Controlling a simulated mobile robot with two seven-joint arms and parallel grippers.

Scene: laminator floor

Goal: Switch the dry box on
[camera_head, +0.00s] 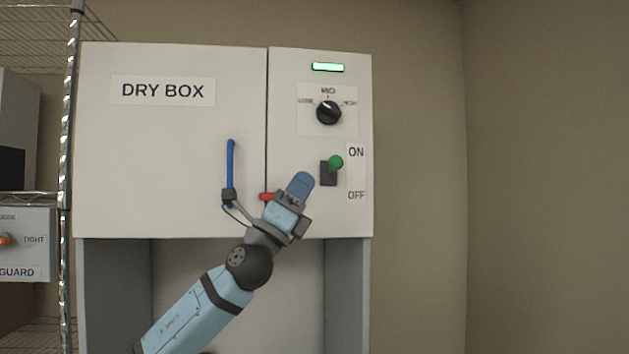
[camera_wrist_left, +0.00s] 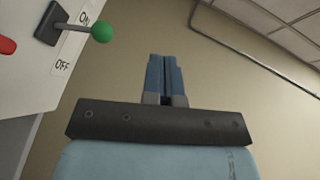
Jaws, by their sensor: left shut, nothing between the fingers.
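The dry box (camera_head: 170,160) is a pale cabinet on the wall, with a "DRY BOX" label on its door. Its lever switch has a green knob (camera_head: 336,162) on a dark base plate (camera_head: 328,177), and the knob sits up beside the "ON" mark. A green indicator bar (camera_head: 328,67) is lit at the top of the panel. My left gripper (camera_head: 301,180) is shut and empty, left of and a little below the knob and apart from it. In the left wrist view, the closed fingers (camera_wrist_left: 164,76) are right of the green knob (camera_wrist_left: 102,32). My right gripper is not in view.
A black dial (camera_head: 328,112) is above the switch. A blue door handle (camera_head: 231,165) and a red part (camera_head: 267,197) are close to my left wrist. A wire rack (camera_head: 68,120) stands at the left. The wall at the right is clear.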

